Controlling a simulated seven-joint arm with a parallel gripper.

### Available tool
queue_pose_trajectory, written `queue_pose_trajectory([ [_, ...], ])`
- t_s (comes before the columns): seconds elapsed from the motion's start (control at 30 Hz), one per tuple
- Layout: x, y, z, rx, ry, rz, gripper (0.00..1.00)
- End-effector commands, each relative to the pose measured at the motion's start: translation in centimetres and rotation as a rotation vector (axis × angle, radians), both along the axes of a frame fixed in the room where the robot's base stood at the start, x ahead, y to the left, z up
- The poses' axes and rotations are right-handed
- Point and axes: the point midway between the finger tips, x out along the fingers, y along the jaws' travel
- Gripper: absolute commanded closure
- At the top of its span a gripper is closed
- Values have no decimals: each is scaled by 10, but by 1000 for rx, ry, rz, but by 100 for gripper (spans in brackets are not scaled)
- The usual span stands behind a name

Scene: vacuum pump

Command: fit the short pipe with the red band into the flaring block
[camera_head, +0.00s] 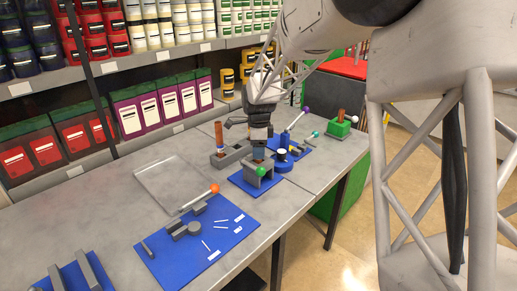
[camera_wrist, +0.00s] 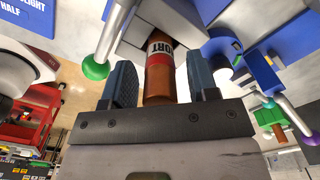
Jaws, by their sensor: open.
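The short pipe (camera_wrist: 158,90) is copper-brown, with a white label and a red band. In the wrist view it stands between the two blue fingers of my gripper (camera_wrist: 160,62), with a small gap on each side. Its far end meets a pale grey block (camera_wrist: 183,14); how deep it sits there I cannot tell. In the head view my gripper (camera_head: 258,152) is open, pointing down just above the grey block with a green ball handle (camera_head: 261,171), apparently the flaring block, on a blue plate. The green ball (camera_wrist: 95,70) also shows in the wrist view. My gripper mostly hides the pipe in the head view.
Another copper pipe (camera_head: 219,136) stands upright in a grey holder (camera_head: 228,158) to the left. A blue round fixture (camera_head: 282,158) is close on the right. A clear tray (camera_head: 172,180) and a blue board with an orange-knobbed lever (camera_head: 214,188) lie nearer.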

Motion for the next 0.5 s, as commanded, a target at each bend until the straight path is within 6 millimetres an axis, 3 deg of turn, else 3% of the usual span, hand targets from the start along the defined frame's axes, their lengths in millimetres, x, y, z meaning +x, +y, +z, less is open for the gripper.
queue_pose_trajectory([
  [0.27, 0, 0, 13, 0, -1, 0, 46],
  [0.5, 0, 0, 45, 1, -2, 0, 46],
])
